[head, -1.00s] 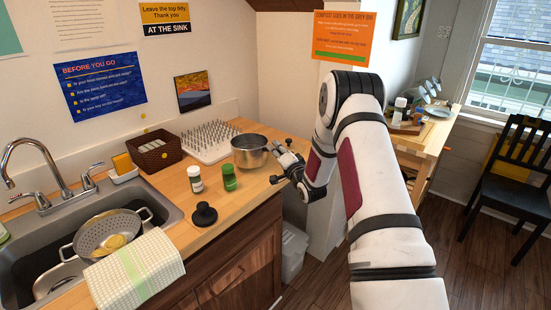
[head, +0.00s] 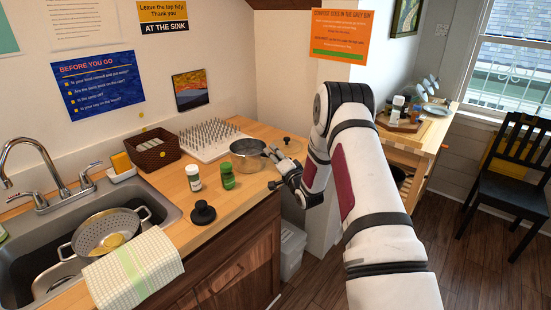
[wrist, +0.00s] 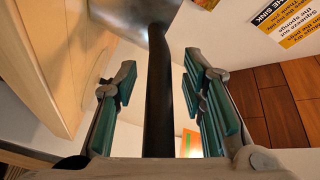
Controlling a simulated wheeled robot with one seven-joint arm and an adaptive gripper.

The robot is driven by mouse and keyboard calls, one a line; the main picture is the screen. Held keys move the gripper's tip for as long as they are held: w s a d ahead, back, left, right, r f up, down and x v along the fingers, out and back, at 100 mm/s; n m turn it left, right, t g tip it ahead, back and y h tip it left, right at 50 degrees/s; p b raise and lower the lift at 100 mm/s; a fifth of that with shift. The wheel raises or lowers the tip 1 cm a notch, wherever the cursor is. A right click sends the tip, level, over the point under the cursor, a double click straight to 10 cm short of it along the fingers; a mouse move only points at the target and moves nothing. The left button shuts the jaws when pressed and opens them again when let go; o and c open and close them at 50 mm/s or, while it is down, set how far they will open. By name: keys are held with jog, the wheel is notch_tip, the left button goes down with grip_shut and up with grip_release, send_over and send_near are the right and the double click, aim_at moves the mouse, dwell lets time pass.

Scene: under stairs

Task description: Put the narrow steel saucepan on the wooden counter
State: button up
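The steel saucepan (head: 248,158) stands on the wooden counter (head: 238,202) near its right end in the head view. Its handle points right, toward my gripper (head: 283,172). In the wrist view the dark handle (wrist: 158,95) runs between the two green-padded fingers of my gripper (wrist: 160,98). There is a gap on each side, so the gripper is open around the handle. The pan's steel body (wrist: 135,18) shows at the top of the wrist view.
Left of the pan are a green jar (head: 227,176), a white jar (head: 193,177) and a black knobbed object (head: 203,212). A spiked drying mat (head: 209,137) and brown basket (head: 153,150) are behind. A lid (head: 288,145) lies right of the pan. The sink (head: 35,270) is far left.

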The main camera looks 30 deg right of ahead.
jog(key=shift+s+r, duration=0.1)
jog(key=s, duration=1.2)
jog(key=w+a+r+n+g, duration=0.2)
jog(key=a+r+n+g, duration=0.3)
jog(key=r, duration=0.5)
jog(key=s+a+r+n+g, duration=0.2)
jog(key=s+a+r+n, duration=0.1)
jog(key=s+a+r, duration=0.4)
jog(key=s+a+r+n+g, duration=0.2)
jog(key=s+a, duration=0.2)
jog(key=s, duration=0.6)
jog(key=s+a+r+n+g, duration=0.2)
jog(key=s+a, duration=0.2)
jog(key=s, duration=0.6)
jog(key=s+a+r+n+g+y, duration=0.1)
jog(key=s+a, duration=0.3)
jog(key=s, duration=0.6)
jog(key=shift+s+a+r+n+g, duration=0.15)
jog(key=shift+a+r+n+g, duration=0.1)
jog(key=shift+r+n+g, duration=0.25)
